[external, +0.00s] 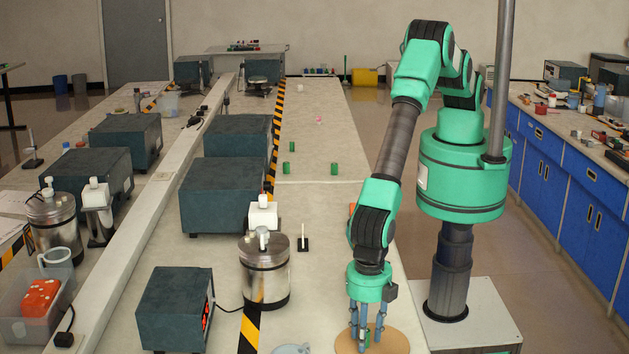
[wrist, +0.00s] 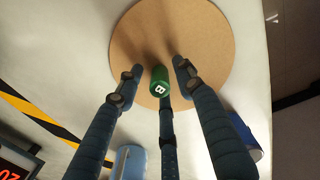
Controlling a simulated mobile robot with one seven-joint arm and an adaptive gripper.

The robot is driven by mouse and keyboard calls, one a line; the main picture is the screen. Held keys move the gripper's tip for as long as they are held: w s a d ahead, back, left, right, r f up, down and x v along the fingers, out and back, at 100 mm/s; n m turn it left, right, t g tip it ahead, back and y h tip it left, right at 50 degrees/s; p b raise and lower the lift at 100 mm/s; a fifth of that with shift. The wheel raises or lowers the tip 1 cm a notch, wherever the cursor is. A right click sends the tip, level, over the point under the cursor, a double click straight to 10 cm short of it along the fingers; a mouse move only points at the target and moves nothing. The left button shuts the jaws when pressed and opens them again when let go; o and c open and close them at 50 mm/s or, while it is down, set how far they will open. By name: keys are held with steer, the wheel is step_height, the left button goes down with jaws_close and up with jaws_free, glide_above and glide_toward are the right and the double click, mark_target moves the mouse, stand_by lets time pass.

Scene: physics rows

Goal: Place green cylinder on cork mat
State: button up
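A green cylinder (wrist: 159,81) marked with a white B stands upright on the round cork mat (wrist: 205,30), left of and below the mat's middle in the wrist view. In the external view, the cork mat (external: 394,342) is at the bottom edge, and a sliver of green cylinder shows between my fingers. My gripper (external: 361,345) points down over the mat; in the wrist view, my gripper (wrist: 158,78) has its three fingers around the cylinder. Gaps show between the cylinder and the left and right fingers. Whether the lower finger touches it is unclear.
A blue object (wrist: 243,136) and a pale blue object (wrist: 130,162) lie beside the mat in the wrist view. In the external view, a steel canister (external: 264,280) and dark box (external: 177,306) stand left of my gripper. Farther back are green pieces (external: 334,169).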

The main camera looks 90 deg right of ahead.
step_height(320, 180, up, 12)
stand_by(0.7)
stand_by(0.5)
steer(key=shift+r, duration=0.1)
stand_by(0.3)
